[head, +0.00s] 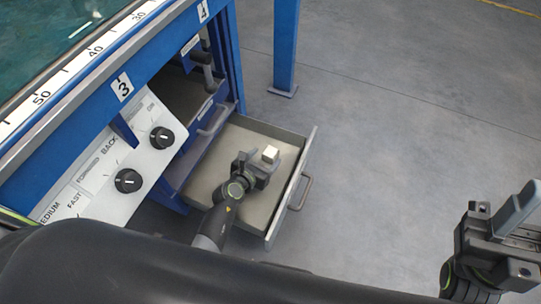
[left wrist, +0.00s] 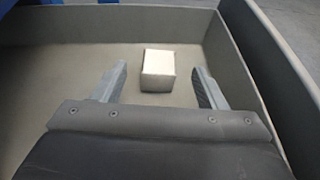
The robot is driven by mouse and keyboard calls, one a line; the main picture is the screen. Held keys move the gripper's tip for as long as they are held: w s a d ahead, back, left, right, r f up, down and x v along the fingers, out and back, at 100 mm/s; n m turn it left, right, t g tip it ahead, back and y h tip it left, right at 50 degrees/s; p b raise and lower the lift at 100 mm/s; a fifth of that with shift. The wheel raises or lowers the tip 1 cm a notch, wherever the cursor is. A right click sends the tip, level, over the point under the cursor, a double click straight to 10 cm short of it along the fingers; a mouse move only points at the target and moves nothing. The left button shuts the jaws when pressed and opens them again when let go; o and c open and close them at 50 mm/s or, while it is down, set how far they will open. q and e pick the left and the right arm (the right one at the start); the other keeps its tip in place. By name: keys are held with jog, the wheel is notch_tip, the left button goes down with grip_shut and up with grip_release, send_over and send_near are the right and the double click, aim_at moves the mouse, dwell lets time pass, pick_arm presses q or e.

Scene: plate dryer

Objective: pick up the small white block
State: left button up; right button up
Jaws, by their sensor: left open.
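The small white block (head: 270,153) shows in the open drawer (head: 232,150), just beyond my left gripper (head: 262,163) in the head view. In the left wrist view the block (left wrist: 158,71) sits on the drawer floor, ahead of and between the two fingers of my left gripper (left wrist: 160,82). The fingers are apart and nothing is between them that I can see touching. My right gripper (head: 505,225) is at the lower right of the head view, over the floor, away from the drawer. I cannot tell its jaw state.
The drawer walls (left wrist: 245,75) stand around the block. A handle (head: 301,190) is on the drawer front. A blue frame post (head: 286,45) stands behind, and a panel with black knobs (head: 162,138) is to the left. The grey floor (head: 410,120) to the right is clear.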

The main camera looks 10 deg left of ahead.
aim_at(270, 153)
pick_arm(q)
jog(key=b+x, duration=0.1)
jog(key=x, duration=0.3)
jog(key=shift+w+f+b, duration=0.2)
jog(key=shift+f+b, duration=0.05)
jog(key=shift+b, duration=0.15)
jog(key=c, duration=1.1)
jog(key=shift+r, duration=0.15)
